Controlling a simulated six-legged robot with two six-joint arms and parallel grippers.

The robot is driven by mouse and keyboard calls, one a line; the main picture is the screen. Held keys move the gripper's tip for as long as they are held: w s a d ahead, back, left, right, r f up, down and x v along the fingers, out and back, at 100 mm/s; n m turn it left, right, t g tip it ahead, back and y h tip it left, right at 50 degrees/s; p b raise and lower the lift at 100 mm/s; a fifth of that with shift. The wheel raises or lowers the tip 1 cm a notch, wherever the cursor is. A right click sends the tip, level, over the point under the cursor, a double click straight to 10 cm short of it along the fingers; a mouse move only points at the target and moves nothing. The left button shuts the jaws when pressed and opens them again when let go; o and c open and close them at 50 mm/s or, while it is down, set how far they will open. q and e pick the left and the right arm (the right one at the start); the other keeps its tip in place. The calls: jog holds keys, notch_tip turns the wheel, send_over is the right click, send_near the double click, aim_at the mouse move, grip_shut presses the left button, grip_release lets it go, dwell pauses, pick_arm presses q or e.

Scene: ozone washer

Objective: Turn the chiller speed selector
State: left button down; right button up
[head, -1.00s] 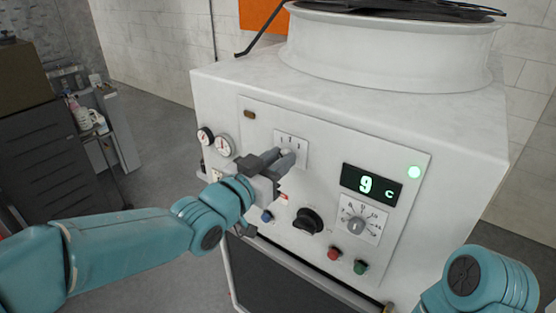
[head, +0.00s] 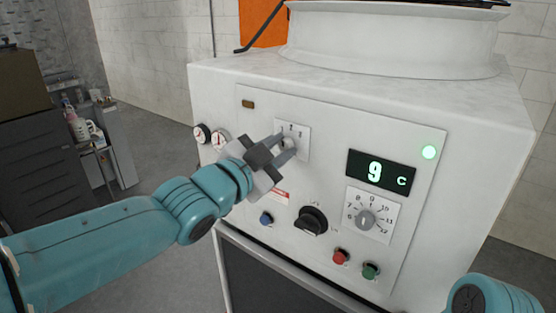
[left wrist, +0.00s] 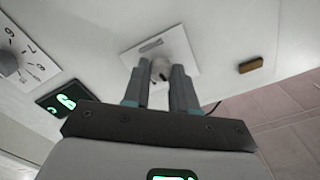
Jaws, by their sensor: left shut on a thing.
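The speed selector is a small pale knob on a white plate (head: 300,134) with small numerals, in the upper left of the chiller's front panel. My left gripper (head: 288,146) is at this plate, its fingers closed around the knob. In the left wrist view the knob (left wrist: 161,69) sits between the two fingertips of the left gripper (left wrist: 162,82), with the white plate behind it. The fingers hide part of the knob and plate in the head view, so the knob's setting cannot be read. My right gripper is out of view.
Two gauges are left of the gripper. A cluttered cart stands far left.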

pick_arm(q)
jog(key=shift+m+b, duration=0.35)
jog(key=shift+m, duration=0.25)
jog(key=c, duration=0.9)
grip_release()
jog(key=shift+w, duration=0.1)
jog(key=shift+s+a, duration=0.25)
jog(key=shift+s, duration=0.1)
jog(key=p+v, duration=0.1)
jog(key=v, duration=1.4)
jog(key=shift+s, duration=0.25)
